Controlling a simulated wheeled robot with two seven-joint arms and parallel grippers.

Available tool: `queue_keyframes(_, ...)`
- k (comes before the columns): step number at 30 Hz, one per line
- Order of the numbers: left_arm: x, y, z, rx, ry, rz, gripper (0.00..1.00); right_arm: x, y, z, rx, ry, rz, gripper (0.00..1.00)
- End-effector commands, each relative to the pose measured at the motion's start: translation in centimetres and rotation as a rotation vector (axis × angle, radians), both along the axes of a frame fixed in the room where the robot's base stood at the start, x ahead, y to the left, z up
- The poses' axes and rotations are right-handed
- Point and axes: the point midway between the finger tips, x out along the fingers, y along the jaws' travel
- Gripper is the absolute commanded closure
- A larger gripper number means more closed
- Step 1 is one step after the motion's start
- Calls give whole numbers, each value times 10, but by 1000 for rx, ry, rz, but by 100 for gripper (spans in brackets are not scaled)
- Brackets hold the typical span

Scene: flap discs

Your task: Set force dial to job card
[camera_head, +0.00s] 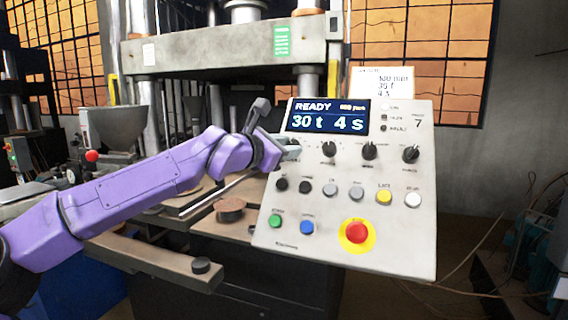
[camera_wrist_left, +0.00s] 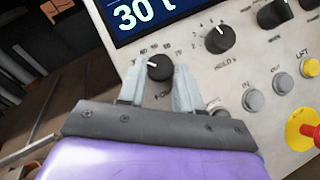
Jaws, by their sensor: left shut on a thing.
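My left gripper (camera_head: 290,149) reaches the upper left of the slanted control panel (camera_head: 320,262). In the left wrist view its two pale fingers (camera_wrist_left: 159,76) are shut on the black force dial (camera_wrist_left: 159,66), one finger on each side. The dial's pointer mark faces the left of that picture; its label is partly covered. In the head view the gripper hides this dial. The display (camera_head: 327,117) reads READY, 30 t and 4 s. The white job card (camera_head: 382,82) behind the panel's top reads 30 t and 4 s under a small mm line. My right gripper is not in view.
The hold dial (camera_head: 328,149) and two more black dials sit right of my gripper. Below are several buttons, including a yellow one (camera_head: 384,196) and a red emergency stop (camera_head: 356,233). The press (camera_head: 235,52) stands behind; a brown disc (camera_head: 229,209) lies on its bed.

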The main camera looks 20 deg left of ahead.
Motion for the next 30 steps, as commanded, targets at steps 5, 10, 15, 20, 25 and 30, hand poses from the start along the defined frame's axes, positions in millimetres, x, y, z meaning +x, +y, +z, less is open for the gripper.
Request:
queue_keyframes(5, 0, 0, 0, -11, 0, 9, 96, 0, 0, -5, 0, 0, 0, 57)
queue_keyframes(10, 0, 0, 1, -11, 0, 10, 96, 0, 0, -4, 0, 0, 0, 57)
queue_keyframes(15, 0, 0, 1, -11, -1, 10, 56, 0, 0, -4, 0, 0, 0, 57)
queue_keyframes(20, 0, 0, 1, -11, 0, 10, 41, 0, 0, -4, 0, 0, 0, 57)
queue_keyframes(25, -1, 1, 1, -11, 0, 10, 41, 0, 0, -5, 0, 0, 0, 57)
queue_keyframes(30, -21, 9, 1, -13, -3, 10, 41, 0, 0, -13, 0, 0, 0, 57)
